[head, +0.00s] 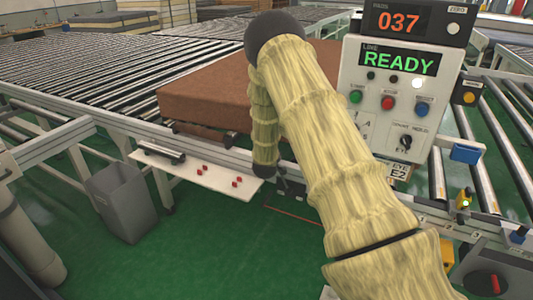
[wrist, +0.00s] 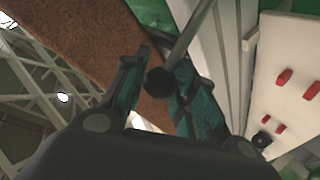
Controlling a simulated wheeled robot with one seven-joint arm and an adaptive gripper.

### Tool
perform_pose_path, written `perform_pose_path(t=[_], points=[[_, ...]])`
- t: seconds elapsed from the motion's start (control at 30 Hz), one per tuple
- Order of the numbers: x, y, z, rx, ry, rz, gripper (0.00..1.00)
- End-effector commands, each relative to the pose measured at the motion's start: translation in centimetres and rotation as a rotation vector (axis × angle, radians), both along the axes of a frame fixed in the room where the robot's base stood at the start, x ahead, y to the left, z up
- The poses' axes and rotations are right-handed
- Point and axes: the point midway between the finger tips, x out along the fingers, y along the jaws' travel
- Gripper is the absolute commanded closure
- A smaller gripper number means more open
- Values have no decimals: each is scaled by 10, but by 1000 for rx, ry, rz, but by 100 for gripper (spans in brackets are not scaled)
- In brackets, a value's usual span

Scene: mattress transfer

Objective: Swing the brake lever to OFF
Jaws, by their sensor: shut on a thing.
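The brake lever (wrist: 160,82) shows in the wrist view as a thin grey rod ending in a dark round knob. My gripper (wrist: 158,68) has its two dark green-grey fingers on either side of the knob, shut on it. In the head view my yellow-sleeved arm reaches down beside the conveyor, and only small dark parts of my gripper (head: 284,185) show low by the frame. The lever cannot be made out clearly there. No ON or OFF marking for the lever is readable, so its setting cannot be told.
A brown mattress (head: 205,95) lies on the roller conveyor (head: 70,72). A white shelf (head: 222,184) with several red pieces juts out at the front. A grey bin (head: 122,200) stands left. A control panel (head: 398,75) reading READY is at right. Green floor is open in front.

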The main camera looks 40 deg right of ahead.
Motion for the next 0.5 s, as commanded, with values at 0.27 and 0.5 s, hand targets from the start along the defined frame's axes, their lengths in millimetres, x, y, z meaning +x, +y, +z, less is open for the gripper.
perform_pose_path(t=[0.27,0.5], points=[[-1,1,-3,3,5,1,71],[0,1,-2,1,3,2,49]])
